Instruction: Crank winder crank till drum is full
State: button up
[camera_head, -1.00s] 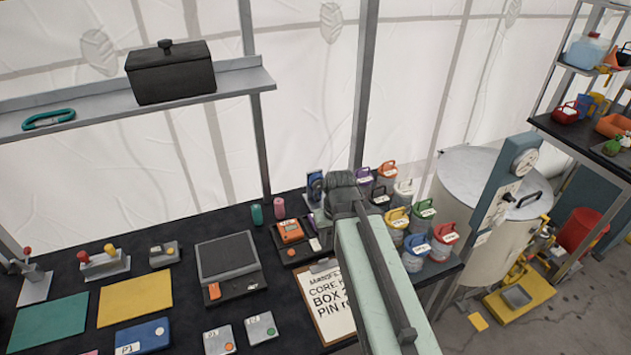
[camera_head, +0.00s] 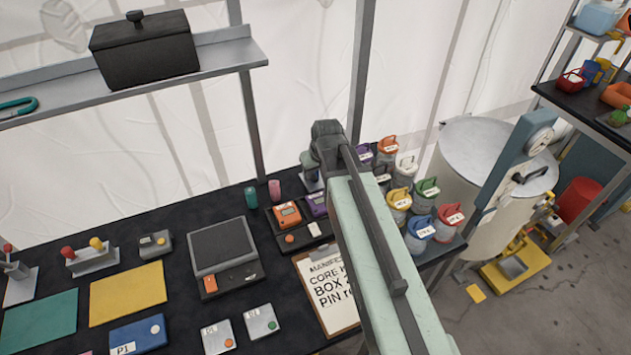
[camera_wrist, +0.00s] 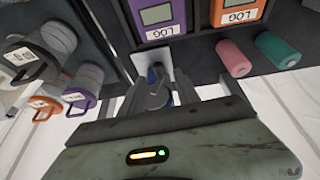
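The winder (camera_wrist: 168,62) shows in the wrist view as a pale plate with a blue part, just beyond my gripper (camera_wrist: 152,97). In the head view the winder (camera_head: 312,176) stands at the back of the dark bench, mostly hidden by my arm. My gripper's grey fingers are over the winder's near side and overlap it. I cannot make out the crank handle, how full the drum is, or whether the fingers are closed on anything. My gripper is hidden behind my arm in the head view.
Orange (camera_head: 286,214) and purple (camera_head: 317,203) loggers sit in a dark tray beside the winder. Pink (camera_head: 274,190) and green (camera_head: 250,197) cylinders stand left of it. Several lidded canisters (camera_head: 420,230) crowd the right. A clipboard (camera_head: 328,290) lies in front.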

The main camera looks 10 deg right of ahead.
jog(key=b+x, duration=0.1)
jog(key=x, duration=0.2)
jog(key=shift+s, duration=0.1)
jog(key=shift+r, duration=0.1)
grip_shut()
